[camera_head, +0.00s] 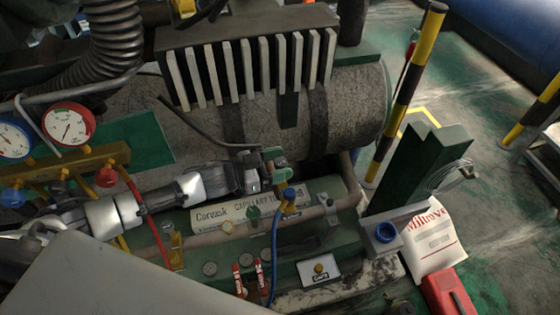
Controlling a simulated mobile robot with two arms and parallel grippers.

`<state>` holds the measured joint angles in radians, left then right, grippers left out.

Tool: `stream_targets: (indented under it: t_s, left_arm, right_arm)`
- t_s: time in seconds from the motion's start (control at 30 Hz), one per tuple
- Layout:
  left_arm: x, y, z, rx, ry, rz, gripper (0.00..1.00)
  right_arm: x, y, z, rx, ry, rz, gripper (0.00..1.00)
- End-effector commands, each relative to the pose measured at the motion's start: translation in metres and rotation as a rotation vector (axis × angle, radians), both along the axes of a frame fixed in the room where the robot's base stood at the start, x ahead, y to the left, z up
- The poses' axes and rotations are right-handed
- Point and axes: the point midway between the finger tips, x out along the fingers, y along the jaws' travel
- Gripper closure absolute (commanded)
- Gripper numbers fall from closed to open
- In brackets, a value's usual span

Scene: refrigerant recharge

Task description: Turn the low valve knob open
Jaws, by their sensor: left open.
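My left gripper (272,164) is open, just above and left of the middle blue knob. It appears apart from the knob. My right gripper is not in view.
A finned block (250,55) and grey cylinder (355,105) stand behind. Green uprights (425,165) and a white bag (432,240) are right. Open floor lies beyond.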

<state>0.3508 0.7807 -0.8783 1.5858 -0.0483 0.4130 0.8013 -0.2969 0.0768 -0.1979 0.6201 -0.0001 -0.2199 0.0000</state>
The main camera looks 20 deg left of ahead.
Motion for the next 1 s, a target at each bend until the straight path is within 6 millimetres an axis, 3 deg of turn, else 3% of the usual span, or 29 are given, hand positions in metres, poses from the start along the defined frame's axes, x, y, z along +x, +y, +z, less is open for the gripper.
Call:
stream_targets:
  t_s: [0.33, 0.6, 0.67, 1.0]
  left_arm:
    - [0.002, -0.003, 0.000, 0.001, 0.001, 0.000, 0.41]
    - [0.002, -0.003, 0.000, 0.001, 0.001, 0.000, 0.82]
    - [0.002, -0.003, 0.000, 0.000, 0.000, 0.000, 0.89]
    - [0.000, -0.006, 0.003, -0.011, 0.003, 0.156, 0.88]
  right_arm:
    - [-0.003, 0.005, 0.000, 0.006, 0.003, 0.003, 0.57]
    - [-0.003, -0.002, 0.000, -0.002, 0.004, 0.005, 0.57]
    - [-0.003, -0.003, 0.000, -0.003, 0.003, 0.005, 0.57]
    - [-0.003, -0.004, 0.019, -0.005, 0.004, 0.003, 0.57]
